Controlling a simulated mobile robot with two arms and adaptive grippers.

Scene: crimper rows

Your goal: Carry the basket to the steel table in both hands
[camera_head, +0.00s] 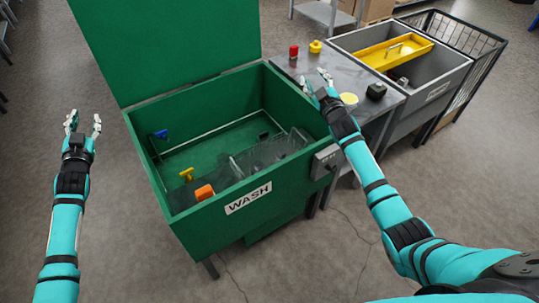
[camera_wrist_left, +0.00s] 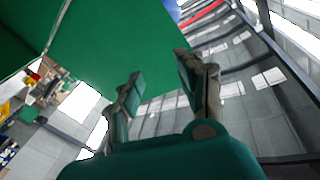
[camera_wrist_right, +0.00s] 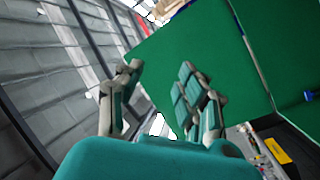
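The open green tank marked WASH (camera_head: 248,197) stands in the middle of the head view. A grey, see-through mesh form, seemingly the basket (camera_head: 268,154), sits low inside it; its full outline is hard to make out. The steel table (camera_head: 337,72) stands just right of the tank. My left gripper (camera_head: 84,124) is open and empty, raised in the air left of the tank; its spread fingers show in the left wrist view (camera_wrist_left: 160,75).
An orange block (camera_head: 204,193), a yellow piece (camera_head: 187,174) and a blue piece (camera_head: 161,134) show inside the tank. A red item (camera_head: 293,52), a yellow item (camera_head: 315,46), a pale disc (camera_head: 348,99) and a black block (camera_head: 376,91) occupy the table. A grey basin (camera_head: 437,91) stands beyond.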

